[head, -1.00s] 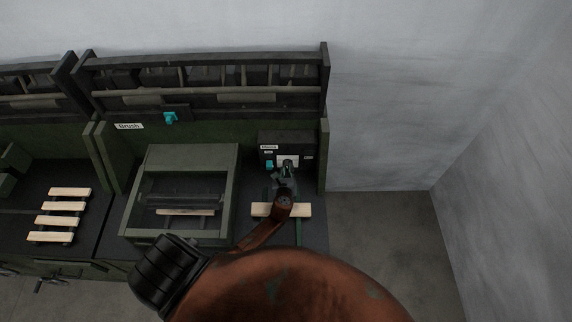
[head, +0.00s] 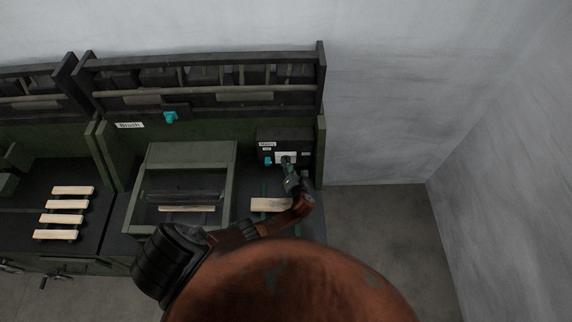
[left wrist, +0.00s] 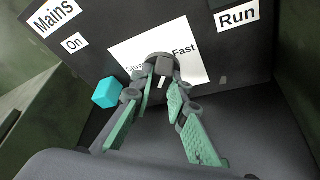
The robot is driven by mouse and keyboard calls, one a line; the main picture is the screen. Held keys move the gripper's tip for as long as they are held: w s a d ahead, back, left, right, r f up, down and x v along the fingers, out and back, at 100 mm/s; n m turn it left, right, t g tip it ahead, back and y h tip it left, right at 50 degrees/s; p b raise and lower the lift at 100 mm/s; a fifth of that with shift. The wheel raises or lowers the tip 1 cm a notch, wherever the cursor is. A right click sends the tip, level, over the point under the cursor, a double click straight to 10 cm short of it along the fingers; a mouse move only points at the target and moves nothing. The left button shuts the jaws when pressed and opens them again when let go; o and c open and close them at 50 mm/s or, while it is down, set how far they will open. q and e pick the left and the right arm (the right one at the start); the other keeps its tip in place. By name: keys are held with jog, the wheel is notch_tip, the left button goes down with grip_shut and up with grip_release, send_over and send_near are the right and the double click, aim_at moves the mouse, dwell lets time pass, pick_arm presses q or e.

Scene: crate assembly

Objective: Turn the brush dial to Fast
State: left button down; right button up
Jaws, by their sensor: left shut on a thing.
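The brush dial (left wrist: 163,66) is a dark knob on a white card (left wrist: 193,45) marked Slow at the left and Fast at the right. My left gripper (left wrist: 160,86) is shut on the dial, with a green-padded finger on either side of it. The fingers partly cover the Slow word, and I cannot tell exactly where the dial points. In the head view my left gripper (head: 287,166) reaches up to the front of the dark control box (head: 298,138). My right gripper is not in view.
A teal switch (left wrist: 106,92) sits left of the dial under the Mains and On labels. A Run label (left wrist: 238,16) is at the right. In the head view, a wooden plank (head: 270,204) lies below the box, and a green-framed machine (head: 187,160) stands to the left.

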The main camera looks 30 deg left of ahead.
pick_arm(q)
jog(key=shift+s+f+m+y+b, duration=0.1)
jog(key=shift+f+m+y+b, duration=0.15)
jog(key=shift+m+y+b, duration=0.55)
jog(key=shift+a+m, duration=0.1)
jog(key=shift+m, duration=0.5)
jog(key=c, duration=1.9)
grip_release()
jog(key=shift+r, duration=0.1)
jog(key=shift+s+d, duration=0.15)
jog(key=shift+d, duration=0.35)
jog(key=v, duration=1.1)
jog(key=shift+d+r, duration=0.1)
